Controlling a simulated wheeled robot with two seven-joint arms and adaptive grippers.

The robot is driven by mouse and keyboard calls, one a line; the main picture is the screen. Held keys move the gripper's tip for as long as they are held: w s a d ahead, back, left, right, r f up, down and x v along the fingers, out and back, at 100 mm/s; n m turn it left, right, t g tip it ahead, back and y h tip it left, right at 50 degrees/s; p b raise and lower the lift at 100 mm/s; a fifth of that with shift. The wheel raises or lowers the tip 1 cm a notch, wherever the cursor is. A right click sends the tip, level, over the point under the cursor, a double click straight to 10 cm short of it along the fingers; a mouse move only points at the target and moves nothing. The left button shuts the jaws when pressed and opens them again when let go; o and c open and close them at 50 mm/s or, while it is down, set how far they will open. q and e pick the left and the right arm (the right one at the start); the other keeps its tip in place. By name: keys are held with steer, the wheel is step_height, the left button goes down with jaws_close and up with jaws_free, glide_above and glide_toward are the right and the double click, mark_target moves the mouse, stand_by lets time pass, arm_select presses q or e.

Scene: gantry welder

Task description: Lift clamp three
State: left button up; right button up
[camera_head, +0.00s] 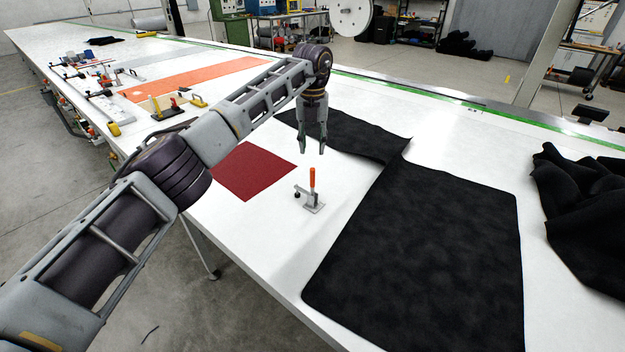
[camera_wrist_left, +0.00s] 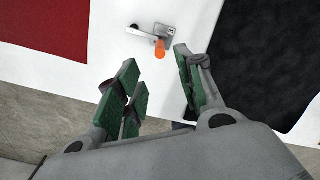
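A toggle clamp with an upright orange handle (camera_head: 312,180) and a grey metal base (camera_head: 314,206) stands on the white table, between a dark red cloth and a black cloth. It also shows in the left wrist view (camera_wrist_left: 158,36), beyond the fingertips. My left gripper (camera_head: 312,150) points down above and a little behind the clamp, apart from it. Its green-padded fingers (camera_wrist_left: 160,90) are spread with nothing between them. My right gripper is in neither view. No number on the clamp can be read.
The dark red cloth (camera_head: 253,170) lies left of the clamp. A large black cloth (camera_head: 430,250) lies right of it, and a crumpled black cloth (camera_head: 585,215) sits at the far right. Several other tools and clamps (camera_head: 165,103) stand further up the long white table (camera_head: 250,240).

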mark_target(313, 179)
arm_select(q)
steer(key=shift+f, duration=1.15)
step_height(313, 179, down, 11)
steer(key=shift+f+p, duration=0.2)
steer(key=shift+p, duration=0.8)
jaws_close()
